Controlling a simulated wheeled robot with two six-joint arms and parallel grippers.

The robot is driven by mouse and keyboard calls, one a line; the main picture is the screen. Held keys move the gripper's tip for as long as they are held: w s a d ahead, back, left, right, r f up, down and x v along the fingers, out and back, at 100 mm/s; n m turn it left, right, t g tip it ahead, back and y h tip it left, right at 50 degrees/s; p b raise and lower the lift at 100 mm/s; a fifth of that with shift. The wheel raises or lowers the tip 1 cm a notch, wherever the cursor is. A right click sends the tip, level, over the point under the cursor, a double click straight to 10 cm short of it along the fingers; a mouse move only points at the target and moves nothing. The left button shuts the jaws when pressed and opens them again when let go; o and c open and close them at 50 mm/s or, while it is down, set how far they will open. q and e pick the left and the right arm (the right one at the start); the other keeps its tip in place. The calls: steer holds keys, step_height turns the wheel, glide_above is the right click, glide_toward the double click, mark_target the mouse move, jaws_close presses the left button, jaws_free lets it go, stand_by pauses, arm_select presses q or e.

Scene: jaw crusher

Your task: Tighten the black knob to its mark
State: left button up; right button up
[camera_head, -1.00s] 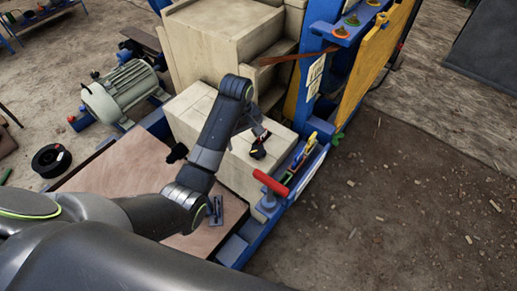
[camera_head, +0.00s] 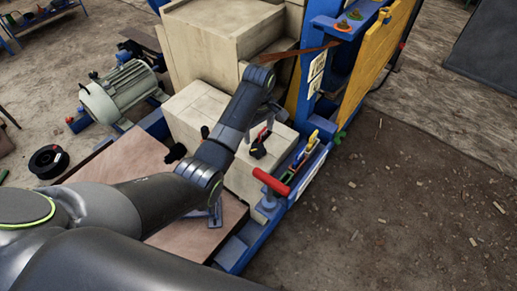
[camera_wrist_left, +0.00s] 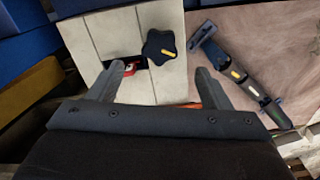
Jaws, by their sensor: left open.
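The black knob (camera_wrist_left: 160,47) is star-shaped with a yellow mark and sits on a pale plank-faced surface in the left wrist view. My left gripper (camera_wrist_left: 150,76) is open and empty, its two fingers apart on either side below the knob in that view. The knob lies ahead of the gap, nearer the right finger, and no contact shows. In the head view my left arm reaches over the pale block (camera_head: 235,180), and the jaws are hard to make out there. A small dark part with red (camera_head: 258,145) shows on the block. My right gripper is out of view.
A red T-handle (camera_head: 271,181) stands at the block's front right, beside a blue tray holding tools (camera_head: 305,150). A dark tool (camera_wrist_left: 238,75) lies on brown board to the right in the wrist view. A grey-green motor (camera_head: 122,93) stands back left. The right-hand ground is open.

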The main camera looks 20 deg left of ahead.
mark_target(257, 149)
arm_select(q)
step_height(257, 149, down, 9)
steer(key=shift+f+b, duration=0.1)
steer(key=shift+b, duration=0.25)
steer(key=shift+c, duration=0.4)
steer(key=c, duration=0.9)
steer(key=shift+r+m+p, duration=0.25)
steer(key=shift+m+p, duration=1)
steer(key=shift+m, duration=0.05)
steer(key=m+p, duration=0.2)
steer(key=m, duration=0.2)
steer(key=shift+s+a+m+p, duration=0.1)
steer(key=shift+a+m+p, duration=0.05)
steer(key=shift+m+p, duration=0.15)
steer(key=m+p, duration=0.1)
steer(key=m, duration=0.4)
steer(key=shift+f+p, duration=0.1)
steer(key=shift+p, duration=0.25)
steer(key=m, duration=0.5)
steer(key=shift+a+p, duration=0.1)
steer(key=shift+p, duration=0.3)
